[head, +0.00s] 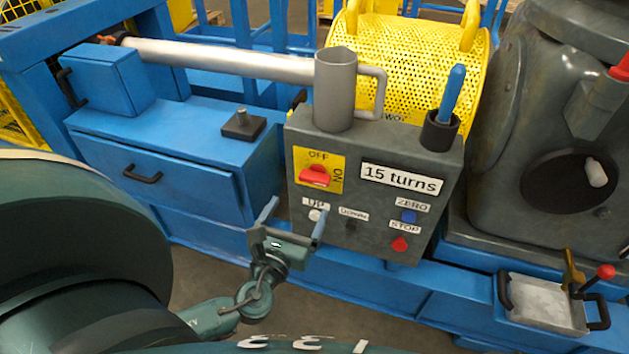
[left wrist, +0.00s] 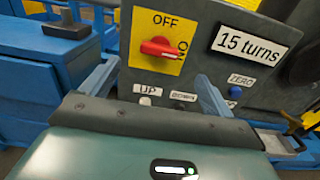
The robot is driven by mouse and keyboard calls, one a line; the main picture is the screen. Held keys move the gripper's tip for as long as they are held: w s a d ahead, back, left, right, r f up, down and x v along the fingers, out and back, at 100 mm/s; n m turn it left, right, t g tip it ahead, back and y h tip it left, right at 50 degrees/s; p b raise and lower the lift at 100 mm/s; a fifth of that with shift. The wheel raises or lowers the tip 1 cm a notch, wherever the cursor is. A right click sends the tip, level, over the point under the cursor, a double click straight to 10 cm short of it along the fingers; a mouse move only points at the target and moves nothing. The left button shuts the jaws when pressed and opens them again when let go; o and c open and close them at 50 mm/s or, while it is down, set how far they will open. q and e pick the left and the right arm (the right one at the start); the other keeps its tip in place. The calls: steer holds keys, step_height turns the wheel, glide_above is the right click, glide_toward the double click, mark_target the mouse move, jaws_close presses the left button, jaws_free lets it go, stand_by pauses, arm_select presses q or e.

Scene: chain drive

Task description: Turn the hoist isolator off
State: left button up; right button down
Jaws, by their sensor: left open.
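The hoist isolator is a red rotary knob (head: 314,176) on a yellow plate (head: 331,162) marked OFF at the top and ON at the right side. The plate is on the upper left of a dark grey control box (head: 350,235). The knob's handle lies roughly sideways on the plate. In the left wrist view the knob (left wrist: 160,47) is ahead of and above my open fingers. My left gripper (head: 293,217) is open and empty, below the knob and in front of the UP button (head: 316,215). My right gripper is not in view.
The box also has a "15 turns" label (head: 401,180), a blue ZERO button (head: 408,216) and a red STOP button (head: 400,244). A grey mug (head: 335,95) and a cup with a blue-handled tool (head: 453,92) stand on top. A blue cabinet (head: 160,180) is to the left.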

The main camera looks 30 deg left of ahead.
mark_target(313, 181)
arm_select(q)
steer(key=x, duration=1)
steer(key=shift+d, duration=0.15)
steer(key=c, duration=1)
